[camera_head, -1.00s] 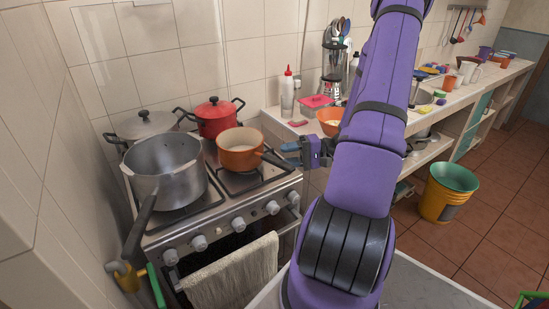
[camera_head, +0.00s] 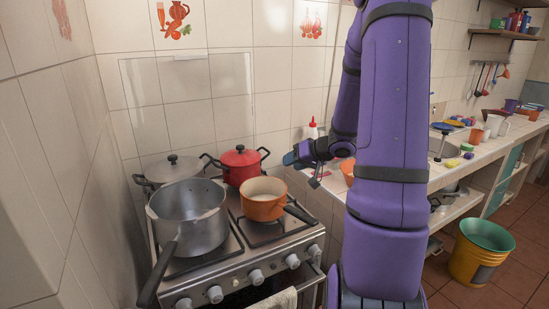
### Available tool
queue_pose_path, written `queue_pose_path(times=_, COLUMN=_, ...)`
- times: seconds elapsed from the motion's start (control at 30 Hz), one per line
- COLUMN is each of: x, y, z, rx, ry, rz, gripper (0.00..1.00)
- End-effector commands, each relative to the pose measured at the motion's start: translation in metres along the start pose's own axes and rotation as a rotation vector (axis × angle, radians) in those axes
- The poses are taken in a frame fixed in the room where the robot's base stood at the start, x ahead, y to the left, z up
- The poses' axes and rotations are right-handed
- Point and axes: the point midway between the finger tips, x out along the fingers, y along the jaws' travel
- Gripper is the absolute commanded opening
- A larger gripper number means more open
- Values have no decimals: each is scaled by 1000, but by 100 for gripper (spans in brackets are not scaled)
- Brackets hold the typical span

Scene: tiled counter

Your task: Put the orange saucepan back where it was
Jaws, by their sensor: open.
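The orange saucepan (camera_head: 262,207) stands upright on the stove's front right burner, with its cream inside showing and its dark handle (camera_head: 299,214) pointing right toward the stove's edge. My gripper (camera_head: 292,158) is above and to the right of the saucepan, near the counter's end, apart from it. Its blue fingertips point left. It is open, and I see nothing held in it.
A large grey pot (camera_head: 205,232) stands left of the saucepan. A red lidded pot (camera_head: 241,174) and a grey lidded pot (camera_head: 171,178) stand behind. An orange bowl (camera_head: 347,167) and a red-capped bottle (camera_head: 312,130) are on the counter, partly behind my arm.

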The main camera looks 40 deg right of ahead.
Motion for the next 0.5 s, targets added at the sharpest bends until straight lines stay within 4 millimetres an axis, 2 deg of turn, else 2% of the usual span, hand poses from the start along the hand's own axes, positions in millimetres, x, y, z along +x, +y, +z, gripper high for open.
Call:
queue_pose_path(times=0.03, x=-2, y=-18, z=-13, rx=-67, ry=29, rz=58, gripper=41)
queue_pose_path(times=0.1, x=-7, y=-36, z=-28, rx=-142, ry=66, rz=149, gripper=41)
queue_pose_path(times=0.23, x=-23, y=-74, z=-47, rx=-254, ry=117, rz=303, gripper=41)
queue_pose_path(times=0.37, x=-46, y=-113, z=-53, rx=-329, ry=140, rz=434, gripper=41)
queue_pose_path(times=0.5, x=-76, y=-154, z=-43, rx=-372, ry=124, rz=539, gripper=41)
